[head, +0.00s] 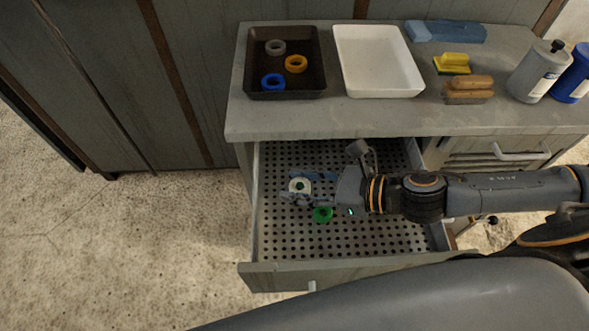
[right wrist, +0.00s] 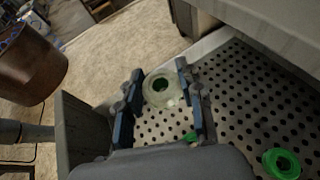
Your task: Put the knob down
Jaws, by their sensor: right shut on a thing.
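A pale ring-shaped knob with a green centre (head: 300,185) is between the fingers of my right gripper (head: 303,187), over the perforated floor of the open drawer (head: 282,235). In the right wrist view the pale knob (right wrist: 174,95) sits between the two blue-grey fingers of the right gripper (right wrist: 160,78), which is shut on it. I cannot tell whether it touches the drawer floor. A green ring (head: 323,215) lies on the drawer floor beside the gripper; it also shows in the right wrist view (right wrist: 282,164). My left gripper is not in view.
On the counter (head: 330,119) above stand a dark tray (head: 286,94) with grey, orange and blue rings, an empty white tray (head: 378,62), a sponge (head: 453,62), a brush (head: 467,90) and bottles (head: 538,72). The drawer's front and left parts are clear.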

